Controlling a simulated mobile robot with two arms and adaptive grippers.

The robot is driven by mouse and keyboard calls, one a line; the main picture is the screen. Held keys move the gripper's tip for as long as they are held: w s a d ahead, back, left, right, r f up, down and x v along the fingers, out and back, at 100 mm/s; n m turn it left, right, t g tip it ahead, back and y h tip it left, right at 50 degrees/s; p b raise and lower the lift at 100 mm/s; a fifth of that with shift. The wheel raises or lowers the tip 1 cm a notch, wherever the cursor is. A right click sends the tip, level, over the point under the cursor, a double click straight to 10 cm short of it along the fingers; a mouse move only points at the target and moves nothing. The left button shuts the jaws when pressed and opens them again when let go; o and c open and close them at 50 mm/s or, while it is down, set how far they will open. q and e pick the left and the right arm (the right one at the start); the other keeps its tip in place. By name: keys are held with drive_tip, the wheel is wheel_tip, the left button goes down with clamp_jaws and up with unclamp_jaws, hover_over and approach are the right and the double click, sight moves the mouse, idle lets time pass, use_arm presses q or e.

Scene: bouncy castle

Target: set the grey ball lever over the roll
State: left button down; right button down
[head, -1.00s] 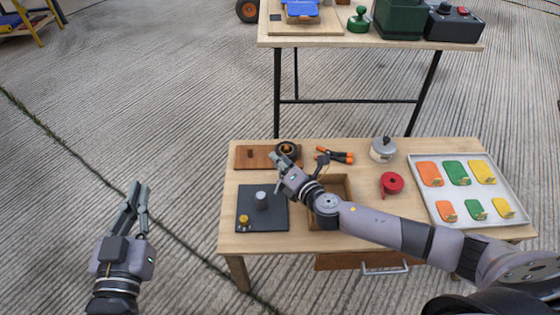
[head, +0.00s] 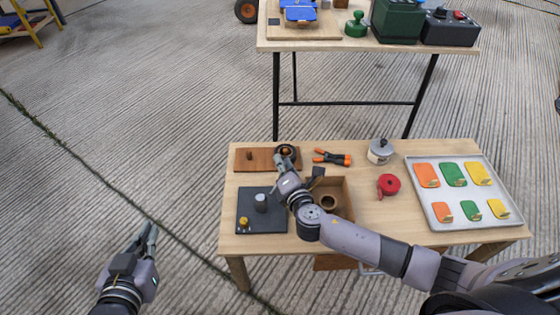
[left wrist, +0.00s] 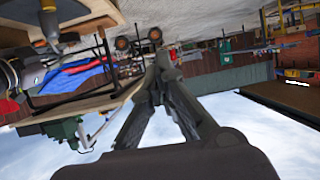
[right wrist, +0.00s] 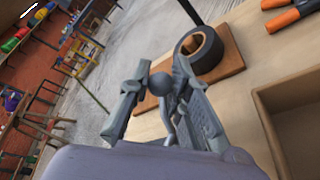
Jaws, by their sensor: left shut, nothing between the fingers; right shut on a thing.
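The roll (head: 289,150) is a black ring of tape on the right end of a brown wooden board (head: 265,153); it also shows in the right wrist view (right wrist: 208,47). My right gripper (head: 284,158) is shut at the roll's near side in the head view. In the right wrist view, the grey ball (right wrist: 160,84) of the lever sits between its fingers, beside the roll in the picture. The rest of the lever is hard to make out. My left gripper (head: 149,233) is shut and empty, left of the table, over the floor.
A dark plate (head: 250,222) with a grey cylinder and a yellow knob lies at the table's left. An open wooden box (head: 345,190) is below my right arm. Orange-black pliers (head: 332,156), a pot (head: 379,150), red reel (head: 388,185) and tray (head: 430,218) stand right.

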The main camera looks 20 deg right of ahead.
use_arm(q)
drive_tip(key=shift+s+a+f+g+y, duration=0.2)
drive_tip(key=shift+s+f+g, duration=0.25)
drive_tip(key=shift+f, duration=0.15)
drive_tip(key=shift+s+a+f+g+y, duration=0.1)
drive_tip(key=shift+s+a+f+g, duration=0.1)
drive_tip(key=shift+s+f+g, duration=0.35)
use_arm(e)
drive_tip(key=shift+s+d+m+h, duration=0.15)
drive_tip(key=shift+d+m+h, duration=0.15)
drive_tip(key=shift+m+h, duration=0.65)
use_arm(q)
drive_tip(key=shift+w, duration=0.15)
use_arm(e)
drive_tip(key=c, duration=1.5)
unclamp_jaws()
drive_tip(key=shift+o, duration=0.2)
drive_tip(key=v, duration=1.2)
drive_tip(key=shift+a, duration=0.15)
